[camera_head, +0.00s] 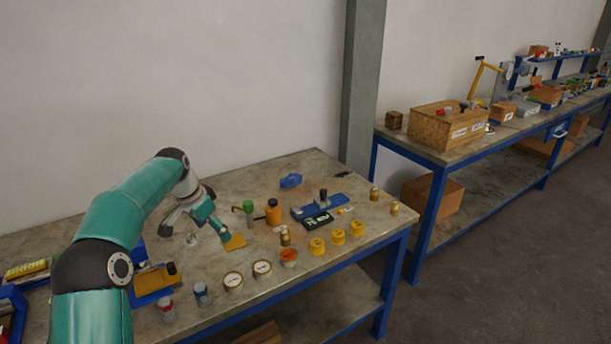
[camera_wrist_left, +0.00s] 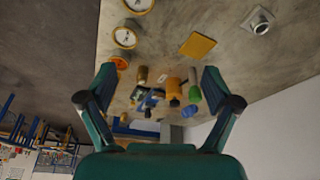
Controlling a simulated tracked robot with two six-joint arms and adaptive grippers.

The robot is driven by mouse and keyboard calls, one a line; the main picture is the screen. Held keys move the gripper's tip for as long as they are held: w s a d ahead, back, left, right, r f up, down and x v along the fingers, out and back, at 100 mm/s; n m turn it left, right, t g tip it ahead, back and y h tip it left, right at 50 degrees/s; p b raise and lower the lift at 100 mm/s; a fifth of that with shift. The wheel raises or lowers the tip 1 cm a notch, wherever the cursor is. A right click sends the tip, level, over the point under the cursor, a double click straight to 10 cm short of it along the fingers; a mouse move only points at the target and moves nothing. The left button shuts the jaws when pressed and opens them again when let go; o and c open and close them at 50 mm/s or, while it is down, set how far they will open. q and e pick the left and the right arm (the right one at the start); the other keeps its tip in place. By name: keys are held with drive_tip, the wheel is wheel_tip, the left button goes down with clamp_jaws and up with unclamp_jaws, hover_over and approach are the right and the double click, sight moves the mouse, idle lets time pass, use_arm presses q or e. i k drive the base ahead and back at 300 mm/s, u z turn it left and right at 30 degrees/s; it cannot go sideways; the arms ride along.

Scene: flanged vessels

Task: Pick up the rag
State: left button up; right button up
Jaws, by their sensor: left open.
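The rag looks like a flat, square, yellow-orange cloth (camera_head: 235,242) lying on the near workbench, left of the orange bottle. It also shows in the left wrist view (camera_wrist_left: 198,45), above and right of the middle, with nothing between the fingers. My left gripper (camera_head: 212,228) is over the bench close beside the rag, and its teal finger partly overlaps the rag's edge in the head view. In the left wrist view my left gripper (camera_wrist_left: 158,80) has its two fingers wide apart and empty. I cannot tell its exact height over the bench. My right gripper is not in view.
An orange bottle (camera_head: 273,212) and a green-topped item (camera_head: 248,207) stand right of the rag. Two round gauges (camera_head: 233,281), an orange-filled cup (camera_head: 288,257) and yellow parts (camera_head: 317,246) lie along the front. A metal flanged piece (camera_wrist_left: 259,20) is near the rag.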

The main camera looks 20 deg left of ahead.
sight(293, 179)
drive_tip(key=u, duration=0.05)
drive_tip(key=i, duration=1.7)
